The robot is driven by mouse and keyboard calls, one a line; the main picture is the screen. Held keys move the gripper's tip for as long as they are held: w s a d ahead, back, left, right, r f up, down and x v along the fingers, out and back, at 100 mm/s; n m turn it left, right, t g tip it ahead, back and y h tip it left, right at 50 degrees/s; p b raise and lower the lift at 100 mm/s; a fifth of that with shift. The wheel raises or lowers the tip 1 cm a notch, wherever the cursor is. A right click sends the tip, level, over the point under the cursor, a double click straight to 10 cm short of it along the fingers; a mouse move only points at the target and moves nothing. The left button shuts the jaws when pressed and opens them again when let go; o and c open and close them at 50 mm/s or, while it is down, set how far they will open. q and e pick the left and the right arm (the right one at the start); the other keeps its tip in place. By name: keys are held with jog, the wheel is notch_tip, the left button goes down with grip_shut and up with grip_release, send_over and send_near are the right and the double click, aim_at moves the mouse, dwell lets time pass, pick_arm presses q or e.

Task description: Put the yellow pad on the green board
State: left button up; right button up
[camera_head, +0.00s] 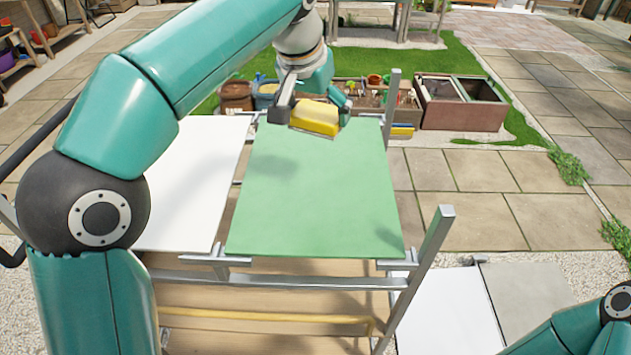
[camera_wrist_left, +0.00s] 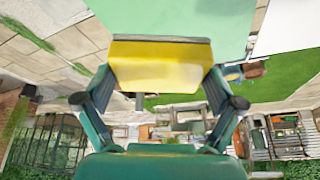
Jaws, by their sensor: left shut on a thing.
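The yellow pad (camera_head: 316,118) is held by my left gripper (camera_head: 312,104) at the far edge of the green board (camera_head: 315,195). In the left wrist view the pad (camera_wrist_left: 162,68) sits between the two fingers of the gripper (camera_wrist_left: 160,95), with the green board (camera_wrist_left: 190,20) beyond it. A dark underside strip of the pad faces the board. I cannot tell whether the pad touches the board. The gripper's fingertips are partly hidden by the pad in the head view. My right gripper is out of view; only part of my right arm shows at the lower right.
A white board (camera_head: 190,190) lies left of the green one on the same metal-framed rack. A metal post (camera_head: 427,255) rises at the green board's near right corner, another (camera_head: 391,105) at its far right. Planter boxes (camera_head: 460,102) stand behind. Most of the green board is clear.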

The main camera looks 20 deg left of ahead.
pick_arm(q)
jog(key=b, duration=0.2)
send_over(318, 193)
jog(key=s, duration=0.1)
notch_tip(318, 193, down, 13)
jog(key=shift+s+r, duration=0.15)
jog(key=shift+f, duration=2.75)
jog(key=shift+b, duration=0.3)
jog(key=shift+f, duration=0.15)
jog(key=o, duration=0.9)
jog(key=shift+c, duration=0.2)
